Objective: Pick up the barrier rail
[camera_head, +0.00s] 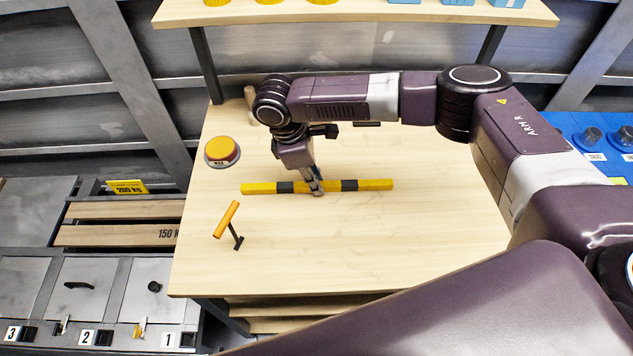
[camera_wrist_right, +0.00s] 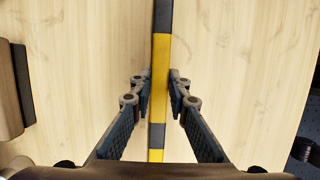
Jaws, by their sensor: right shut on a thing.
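The barrier rail (camera_head: 372,184) is a long thin bar with yellow and black bands. It lies across the wooden table, left to right in the head view. My right gripper (camera_head: 317,190) comes down on it near its middle and is shut on it. In the right wrist view the rail (camera_wrist_right: 160,75) runs up the picture between the two fingers of the right gripper (camera_wrist_right: 160,92), which press on its sides around a yellow band. I cannot tell whether the rail is touching the table. My left gripper is not in view.
A shelf (camera_head: 360,12) with yellow and blue items spans the back. The table's front right is clear.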

